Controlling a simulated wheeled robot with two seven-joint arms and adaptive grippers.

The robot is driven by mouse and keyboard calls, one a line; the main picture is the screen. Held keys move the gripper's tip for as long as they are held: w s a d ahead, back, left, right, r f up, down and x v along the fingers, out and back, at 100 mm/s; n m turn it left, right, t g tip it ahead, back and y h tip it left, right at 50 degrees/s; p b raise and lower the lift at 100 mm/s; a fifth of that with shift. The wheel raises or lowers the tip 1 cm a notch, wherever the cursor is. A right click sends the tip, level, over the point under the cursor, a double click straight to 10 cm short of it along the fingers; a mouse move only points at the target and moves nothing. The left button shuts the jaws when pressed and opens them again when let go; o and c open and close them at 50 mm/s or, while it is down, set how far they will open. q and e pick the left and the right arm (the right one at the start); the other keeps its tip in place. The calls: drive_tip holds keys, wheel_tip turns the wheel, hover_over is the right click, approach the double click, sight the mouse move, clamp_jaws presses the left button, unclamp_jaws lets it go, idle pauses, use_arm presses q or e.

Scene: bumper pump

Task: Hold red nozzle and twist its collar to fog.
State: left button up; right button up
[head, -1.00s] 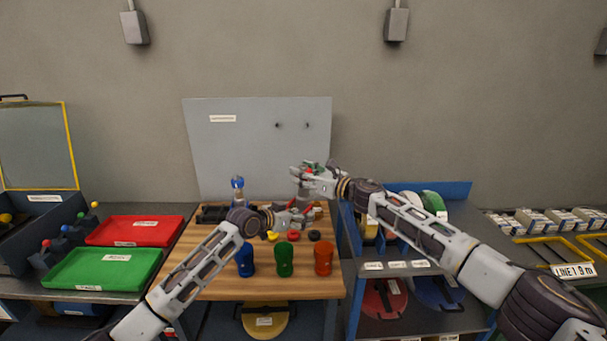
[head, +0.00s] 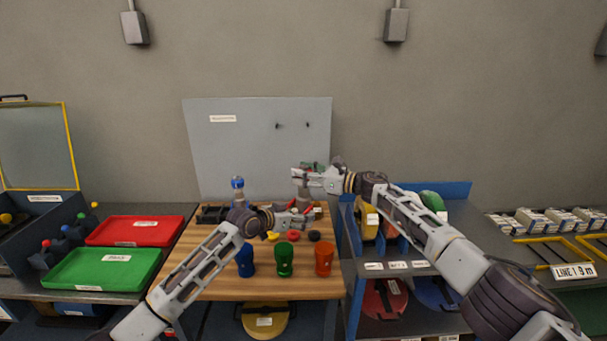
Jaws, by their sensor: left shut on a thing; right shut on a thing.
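My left gripper (head: 302,214) is low over the wooden table, shut at the lower part of a small upright object. My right gripper (head: 303,178) is right above it, shut around the top of the same object. Between them a short grey body (head: 303,194) shows. The red nozzle and its collar are mostly hidden by the fingers, and its setting cannot be read. A blue-topped nozzle (head: 237,184) stands upright to the left on the table.
Blue (head: 245,262), green (head: 284,262) and orange (head: 324,261) cups stand along the front of the wooden table (head: 215,285). Yellow, red and black small pieces lie behind them. A grey board (head: 255,150) rises behind. A blue-sided shelf stands right of the table.

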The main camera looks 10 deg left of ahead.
drive_tip(key=shift+s+a+r, duration=0.1)
drive_tip(key=shift+r, duration=0.05)
idle(0.3)
drive_tip(key=o, duration=1.1)
drive_tip(key=shift+c, duration=0.2)
drive_tip(key=shift+d, duration=0.25)
drive_tip(key=shift+d+f, duration=0.2)
drive_tip(key=shift+d, duration=0.6)
drive_tip(key=s+d, duration=0.2)
drive_tip(key=d, duration=0.7)
drive_tip(key=shift+d, duration=0.4)
